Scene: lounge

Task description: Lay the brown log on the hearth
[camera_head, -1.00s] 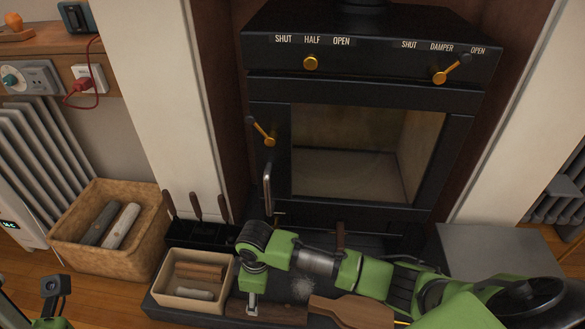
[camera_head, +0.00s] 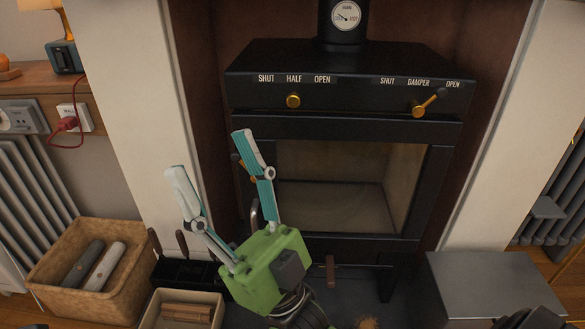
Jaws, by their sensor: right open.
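My right gripper (camera_head: 208,155) is raised in front of the stove's left side, its two teal fingers spread apart and empty, pointing up. It hides part of the stove door's left edge and handle. The dark hearth (camera_head: 340,300) shows below the stove, cut off by the lower picture edge. No log that I can clearly call brown shows now. A wicker basket (camera_head: 52,292) at the lower left holds a dark grey log (camera_head: 84,264) and a pale log (camera_head: 105,267). My left gripper is not in view.
The black stove (camera_head: 345,130) has its glass door in front. A small pale box (camera_head: 152,312) with brown sticks (camera_head: 187,312) stands right of the basket, before a black tool holder (camera_head: 180,272). A grey metal box (camera_head: 490,285) stands at the right.

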